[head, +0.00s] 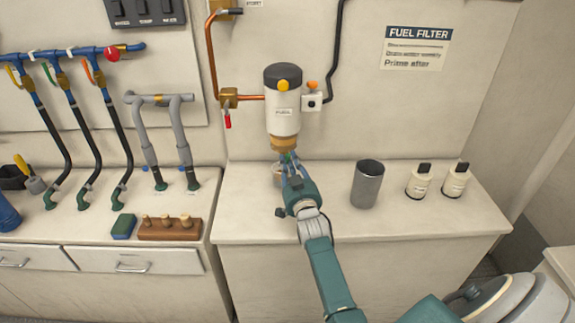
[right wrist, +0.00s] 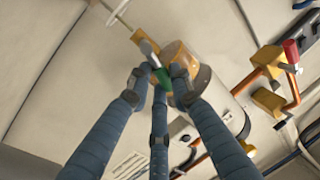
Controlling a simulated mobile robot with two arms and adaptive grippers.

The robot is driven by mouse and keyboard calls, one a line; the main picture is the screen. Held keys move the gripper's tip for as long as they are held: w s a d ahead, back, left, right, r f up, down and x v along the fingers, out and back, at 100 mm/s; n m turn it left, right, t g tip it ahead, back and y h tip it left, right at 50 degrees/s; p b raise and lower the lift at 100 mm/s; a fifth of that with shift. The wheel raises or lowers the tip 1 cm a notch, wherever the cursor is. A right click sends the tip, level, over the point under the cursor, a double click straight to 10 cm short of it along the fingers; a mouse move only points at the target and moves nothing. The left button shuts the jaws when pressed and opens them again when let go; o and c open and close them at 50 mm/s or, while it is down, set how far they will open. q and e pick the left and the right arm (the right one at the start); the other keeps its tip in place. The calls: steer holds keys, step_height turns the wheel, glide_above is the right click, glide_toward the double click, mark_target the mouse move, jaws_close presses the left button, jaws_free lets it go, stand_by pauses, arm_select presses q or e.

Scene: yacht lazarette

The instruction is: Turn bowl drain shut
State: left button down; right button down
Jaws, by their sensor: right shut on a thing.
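The fuel filter (head: 283,112) is a white cylinder with a black cap, mounted on the wall. Its amber bowl (head: 284,143) is at the bottom and shows in the right wrist view too (right wrist: 183,58). The bowl drain, a small fitting with a green part (right wrist: 162,77), is under the bowl. My right gripper (head: 288,163) reaches up from below, its blue fingers shut around the drain. In the right wrist view the fingertips (right wrist: 160,82) close around the green part and partly hide it. Whether the drain is open or shut I cannot tell. My left gripper is not in view.
A grey metal cup (head: 367,186) and two white bottles (head: 418,184) stand to the right. A red-handled valve (head: 227,119) is on the copper pipe at left. The front counter is clear.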

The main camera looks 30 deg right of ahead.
steer(key=shift+s+d+f+m+h+b, duration=0.25)
steer(key=shift+f+m+h+b, duration=0.5)
steer(key=shift+m+b, duration=1.5)
steer(key=shift+s+d+f+m+h+b, duration=0.15)
steer(key=shift+d+f+m+h+b, duration=0.55)
steer(key=shift+m, duration=2.7)
steer(key=shift+s+a+f+m+h+b, duration=0.15)
steer(key=shift+f+m+h+b, duration=0.6)
steer(key=shift+m+b, duration=1.65)
steer(key=shift+f+m+p, duration=0.3)
steer(key=shift+m+p, duration=0.15)
steer(key=shift+m, duration=0.3)
steer(key=c, duration=1.5)
jaws_free()
steer(key=shift+c, duration=0.2)
steer(key=shift+r, duration=0.1)
steer(key=shift+d, duration=0.1)
